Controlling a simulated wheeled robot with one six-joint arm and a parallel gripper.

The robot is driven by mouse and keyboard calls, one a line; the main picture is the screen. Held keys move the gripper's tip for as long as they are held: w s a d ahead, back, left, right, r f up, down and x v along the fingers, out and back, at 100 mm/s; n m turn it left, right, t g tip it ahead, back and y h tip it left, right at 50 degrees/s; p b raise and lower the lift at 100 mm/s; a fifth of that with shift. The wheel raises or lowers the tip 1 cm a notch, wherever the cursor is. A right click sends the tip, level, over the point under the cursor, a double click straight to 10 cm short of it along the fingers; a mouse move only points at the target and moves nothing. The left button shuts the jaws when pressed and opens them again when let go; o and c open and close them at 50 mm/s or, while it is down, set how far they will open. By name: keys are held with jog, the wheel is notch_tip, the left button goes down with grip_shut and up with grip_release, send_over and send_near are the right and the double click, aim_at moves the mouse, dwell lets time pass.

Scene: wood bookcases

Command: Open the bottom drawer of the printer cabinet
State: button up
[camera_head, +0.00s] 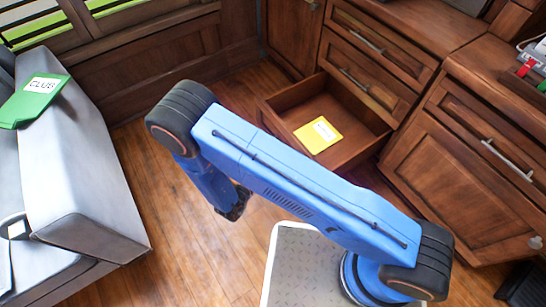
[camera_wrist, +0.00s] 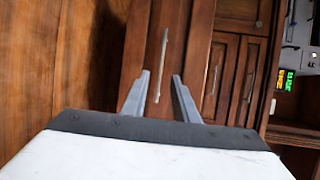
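The wooden cabinet has two closed drawers (camera_head: 383,42) (camera_head: 367,82) with bar handles. Below them, the bottom drawer (camera_head: 358,152) is pulled well out, with a yellow labelled item (camera_head: 318,135) inside. My blue arm hides part of its front in the head view. In the wrist view, my gripper (camera_wrist: 162,76) is open, its two grey fingers apart. A long metal handle (camera_wrist: 161,62) on a wooden drawer front shows between the fingers; neither finger visibly touches it. The fingers are hidden in the head view.
A grey sofa (camera_head: 75,170) with a green "CLUB" item (camera_head: 36,98) stands at left. Wood floor (camera_head: 180,250) lies clear between sofa and drawer. Another cabinet (camera_head: 455,185) with a handle stands at right, close to the open drawer.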

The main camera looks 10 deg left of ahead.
jog(key=v, duration=0.9)
jog(key=shift+s+r, duration=0.1)
